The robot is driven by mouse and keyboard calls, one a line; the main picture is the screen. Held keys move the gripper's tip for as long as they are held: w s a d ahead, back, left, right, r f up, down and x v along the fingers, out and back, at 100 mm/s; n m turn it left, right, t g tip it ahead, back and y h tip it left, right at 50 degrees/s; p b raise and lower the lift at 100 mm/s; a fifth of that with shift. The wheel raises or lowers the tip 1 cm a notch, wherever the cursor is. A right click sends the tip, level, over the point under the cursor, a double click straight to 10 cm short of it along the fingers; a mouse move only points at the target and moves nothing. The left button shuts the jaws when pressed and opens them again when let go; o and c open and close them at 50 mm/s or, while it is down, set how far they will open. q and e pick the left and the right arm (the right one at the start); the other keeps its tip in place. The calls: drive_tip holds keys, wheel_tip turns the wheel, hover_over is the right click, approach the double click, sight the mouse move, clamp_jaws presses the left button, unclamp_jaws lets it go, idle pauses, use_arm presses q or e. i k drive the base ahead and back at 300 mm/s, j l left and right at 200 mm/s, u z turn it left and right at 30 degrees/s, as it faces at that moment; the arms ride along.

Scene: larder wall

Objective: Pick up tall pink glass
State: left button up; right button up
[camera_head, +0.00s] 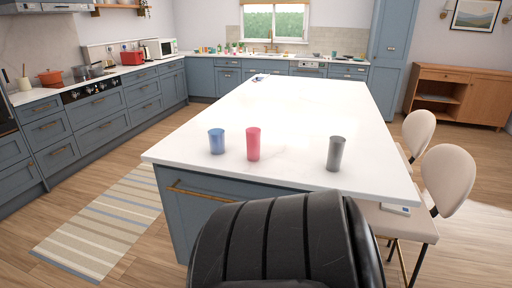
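The tall pink glass (253,144) stands upright near the front edge of the white island top. A shorter blue glass (217,141) stands just to its left, apart from it. A grey glass (335,154) stands farther to the right, with clear counter between it and the pink one. Neither of my grippers shows in the head view, and nothing is touching the pink glass.
The island top (300,108) is mostly bare behind the glasses, with a small dark item (259,78) at its far left end. Two beige chairs (447,179) stand along its right side. A striped rug (104,222) lies on the floor at left.

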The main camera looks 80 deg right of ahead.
sight(253, 145)
drive_tip(key=j+z, duration=0.15)
drive_tip(key=z, duration=0.3)
drive_tip(key=j+z, duration=0.15)
drive_tip(key=z, duration=0.25)
drive_tip(key=j+z, duration=0.15)
drive_tip(key=z, duration=0.3)
drive_tip(key=j+z, duration=0.15)
drive_tip(key=z, duration=0.3)
drive_tip(key=i, duration=0.05)
